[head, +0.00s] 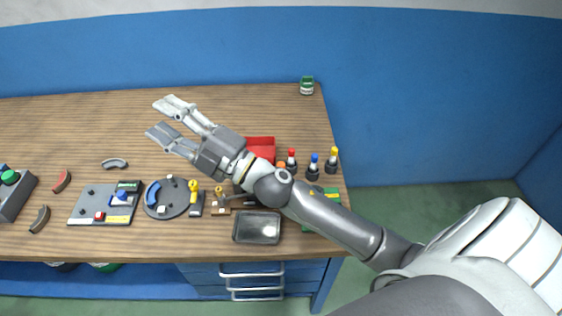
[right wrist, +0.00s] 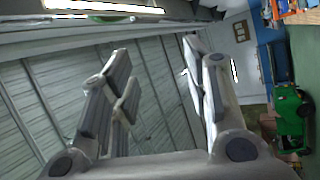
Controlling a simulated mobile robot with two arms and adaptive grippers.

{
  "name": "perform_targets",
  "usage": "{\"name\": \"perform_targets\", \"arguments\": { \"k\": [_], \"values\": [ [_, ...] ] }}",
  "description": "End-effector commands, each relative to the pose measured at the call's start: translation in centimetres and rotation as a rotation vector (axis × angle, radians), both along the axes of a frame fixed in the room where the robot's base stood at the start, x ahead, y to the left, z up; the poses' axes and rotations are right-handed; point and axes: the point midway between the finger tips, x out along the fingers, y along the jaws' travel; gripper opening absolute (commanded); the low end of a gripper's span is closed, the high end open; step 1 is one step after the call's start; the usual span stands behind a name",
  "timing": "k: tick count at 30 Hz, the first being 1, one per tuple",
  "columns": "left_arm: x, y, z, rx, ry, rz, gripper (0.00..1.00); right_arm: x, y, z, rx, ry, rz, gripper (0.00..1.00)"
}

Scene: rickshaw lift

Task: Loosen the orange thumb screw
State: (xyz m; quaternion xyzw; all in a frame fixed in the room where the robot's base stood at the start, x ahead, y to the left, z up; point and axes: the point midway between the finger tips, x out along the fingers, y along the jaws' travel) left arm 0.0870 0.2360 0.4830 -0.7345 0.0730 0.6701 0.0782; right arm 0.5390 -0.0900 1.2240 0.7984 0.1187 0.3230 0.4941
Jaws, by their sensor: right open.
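My right gripper (head: 167,117) is open and empty, raised above the workbench, its fingers pointing to the upper left in the head view. In the right wrist view its fingers (right wrist: 158,68) stand apart with nothing between them, against the ceiling and wall. A small orange piece (head: 281,167) shows just beside my right forearm, partly hidden; I cannot tell whether it is the thumb screw. A brown block with a brass-coloured knob (head: 219,190) sits left of the forearm, next to a yellow-topped piece (head: 194,186). My left gripper is not in view.
The wooden workbench (head: 60,130) is clear at the back left. A grey board (head: 90,213), a round dark plate (head: 180,205), a metal tray (head: 257,228), a red bin (head: 262,143) and coloured-top bottles (head: 313,168) stand on it. A green vehicle (right wrist: 290,110) shows in the right wrist view.

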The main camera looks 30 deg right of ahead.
Motion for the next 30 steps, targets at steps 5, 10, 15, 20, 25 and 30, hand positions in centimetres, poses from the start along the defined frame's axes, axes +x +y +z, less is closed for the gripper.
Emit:
{"name": "perform_targets", "arguments": {
  "k": [5,10,15,20,25,30],
  "values": [
    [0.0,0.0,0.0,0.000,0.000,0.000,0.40,-1.7,5.2,0.3,-0.325,-0.222,0.241,0.44],
    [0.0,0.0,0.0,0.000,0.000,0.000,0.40,-3.0,7.4,-3.4,-0.675,-0.340,0.459,0.44],
    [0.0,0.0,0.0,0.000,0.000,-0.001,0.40,-3.0,5.5,-8.9,-1.052,-0.352,0.653,0.44],
    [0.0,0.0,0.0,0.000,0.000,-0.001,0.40,-1.8,-0.5,-13.5,-1.415,-0.252,0.800,0.44],
    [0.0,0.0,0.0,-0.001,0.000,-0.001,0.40,-0.4,-10.0,-15.7,-1.764,-0.019,0.908,0.44],
    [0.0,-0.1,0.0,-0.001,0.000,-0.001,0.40,-0.4,-18.7,-15.0,-1.985,0.252,0.958,0.44]
  ]
}}
